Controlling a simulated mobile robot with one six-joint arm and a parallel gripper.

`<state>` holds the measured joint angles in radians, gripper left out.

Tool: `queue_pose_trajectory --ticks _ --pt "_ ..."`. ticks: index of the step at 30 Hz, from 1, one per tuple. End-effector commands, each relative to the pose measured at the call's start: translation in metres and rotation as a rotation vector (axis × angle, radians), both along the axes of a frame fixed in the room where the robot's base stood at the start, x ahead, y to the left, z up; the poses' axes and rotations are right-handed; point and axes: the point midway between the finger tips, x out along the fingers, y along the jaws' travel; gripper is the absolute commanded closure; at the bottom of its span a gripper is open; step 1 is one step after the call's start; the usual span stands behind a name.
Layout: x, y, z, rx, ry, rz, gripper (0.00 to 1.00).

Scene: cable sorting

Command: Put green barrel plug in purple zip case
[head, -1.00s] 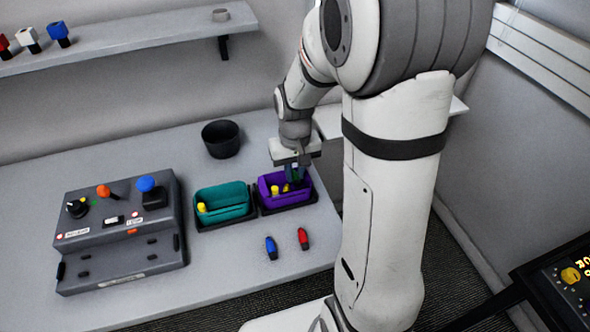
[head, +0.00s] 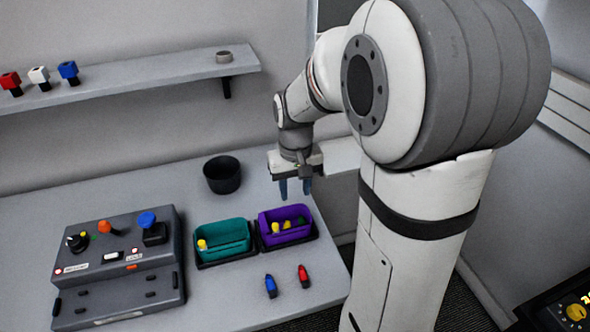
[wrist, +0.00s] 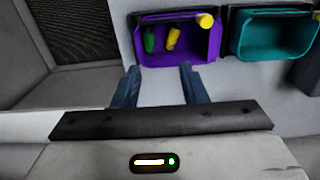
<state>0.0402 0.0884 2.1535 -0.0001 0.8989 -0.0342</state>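The purple zip case (head: 285,238) stands open on the table at the right of the teal case. The green barrel plug (head: 301,221) lies inside it, at the right end in the head view, beside yellow plugs (head: 276,229). In the wrist view the green plug (wrist: 149,40) is at the left inside the purple case (wrist: 185,57). One yellow plug (wrist: 205,20) overlaps the case's far rim there. My gripper (head: 294,188) is above and behind the purple case, fingers pointing down, apart and empty. Its two fingers also show in the wrist view (wrist: 157,85).
The teal case (head: 222,246) holds a yellow plug (head: 202,245). A blue plug (head: 271,286) and a red plug (head: 304,276) lie in front of the cases. A black cup (head: 222,175) stands behind, and a control box (head: 118,265) stands at left.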

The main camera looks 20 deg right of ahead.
Motion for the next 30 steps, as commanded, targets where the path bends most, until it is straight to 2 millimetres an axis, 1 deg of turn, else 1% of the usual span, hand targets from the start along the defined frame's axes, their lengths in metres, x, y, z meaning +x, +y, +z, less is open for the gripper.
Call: queue_pose_trajectory --ticks 1,6,11,14,17,20,21,24,27,30 --pt "0.001 0.0 0.012 0.0 -0.006 0.0 0.61" --pt "0.0 0.0 0.042 0.0 -0.003 -0.001 0.61" --pt "0.0 0.0 0.057 0.0 -0.002 -0.001 0.61" --pt "-0.008 0.001 0.063 -0.001 -0.014 0.0 0.61" --pt "-0.03 0.003 0.069 -0.002 -0.048 0.001 0.61" --pt "-0.061 0.006 0.073 -0.004 -0.101 0.003 0.61" --pt "-0.074 0.008 0.073 -0.004 -0.123 0.004 0.61" --pt "-0.103 0.01 0.071 -0.004 -0.172 0.006 0.61" --pt "-0.125 0.012 0.066 -0.004 -0.211 0.007 0.61" --pt "-0.139 0.014 0.062 -0.003 -0.235 0.007 0.61"
